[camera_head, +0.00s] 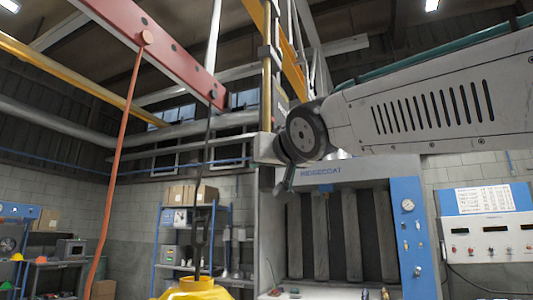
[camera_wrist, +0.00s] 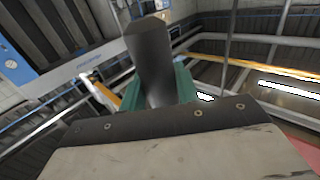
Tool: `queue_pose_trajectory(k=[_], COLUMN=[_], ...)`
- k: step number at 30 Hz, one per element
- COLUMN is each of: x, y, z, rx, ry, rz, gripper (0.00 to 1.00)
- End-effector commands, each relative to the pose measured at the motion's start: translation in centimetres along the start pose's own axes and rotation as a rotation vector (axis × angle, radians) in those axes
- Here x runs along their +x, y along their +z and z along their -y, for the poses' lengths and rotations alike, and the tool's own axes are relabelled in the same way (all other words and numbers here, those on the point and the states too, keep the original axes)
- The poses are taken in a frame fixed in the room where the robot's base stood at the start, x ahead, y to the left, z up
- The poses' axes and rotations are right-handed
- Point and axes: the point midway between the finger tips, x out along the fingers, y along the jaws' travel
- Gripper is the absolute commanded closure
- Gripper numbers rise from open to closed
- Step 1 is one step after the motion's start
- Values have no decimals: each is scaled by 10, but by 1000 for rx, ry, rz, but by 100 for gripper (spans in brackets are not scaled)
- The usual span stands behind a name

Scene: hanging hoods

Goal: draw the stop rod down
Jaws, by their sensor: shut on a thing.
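In the wrist view, the green jaws of my gripper (camera_wrist: 160,88) are shut around a dark grey round rod (camera_wrist: 150,48), which I take for the stop rod. Its blunt end sticks out past the jaws toward the top of the picture. The rest of it is hidden behind the jaws and the gripper's body. In the head view, my arm comes in from the right, and a small part of green shows below its round joint. The grip itself is not clear there, and I cannot tell which upright leads to the held rod.
A red beam (camera_head: 160,45) slopes overhead, with an orange line (camera_head: 121,140) and a dark hanger hanging from it. A blue-framed booth (camera_head: 375,172) is behind my arm, a control panel (camera_head: 490,238) at right, and shelves (camera_head: 178,238) at left.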

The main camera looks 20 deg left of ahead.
Motion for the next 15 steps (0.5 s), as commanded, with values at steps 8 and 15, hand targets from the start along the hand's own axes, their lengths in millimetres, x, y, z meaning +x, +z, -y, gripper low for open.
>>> queue_pose_trajectory(k=[8, 15], x=[2, 1], y=[8, 6], z=[0, 0], rx=[0, 0], ry=[3, 2], rz=[18, 13], gripper=[47, 47])
